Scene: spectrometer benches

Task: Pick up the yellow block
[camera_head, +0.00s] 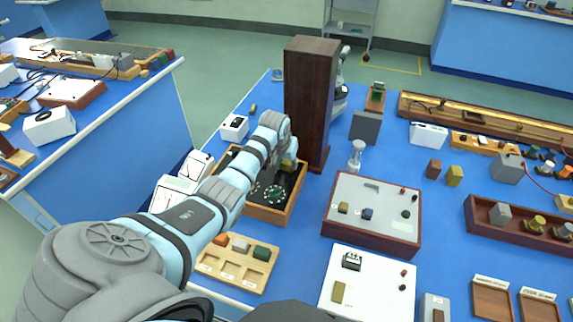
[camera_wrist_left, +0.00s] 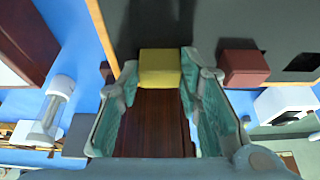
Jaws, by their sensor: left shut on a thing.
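A yellow block (camera_wrist_left: 160,68) sits between the fingertips of my left gripper (camera_wrist_left: 158,85), which is shut on it. In the head view my left gripper (camera_head: 284,158) is over the far part of a wood-rimmed tray with a dark floor (camera_head: 291,208). The held yellow block (camera_head: 288,165) shows only in part there, below the gripper. I cannot tell whether it touches the tray floor. Another yellow block (camera_head: 454,176) stands apart on the blue bench at the right. My right gripper is not in view.
A tall dark brown wooden box (camera_head: 308,105) stands right behind the tray. A reddish block (camera_wrist_left: 243,67) lies close beside the gripper. A grey-topped box (camera_head: 375,208) and a wooden sample tray (camera_head: 237,271) are nearby. Some blue bench is clear beyond the grey-topped box.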

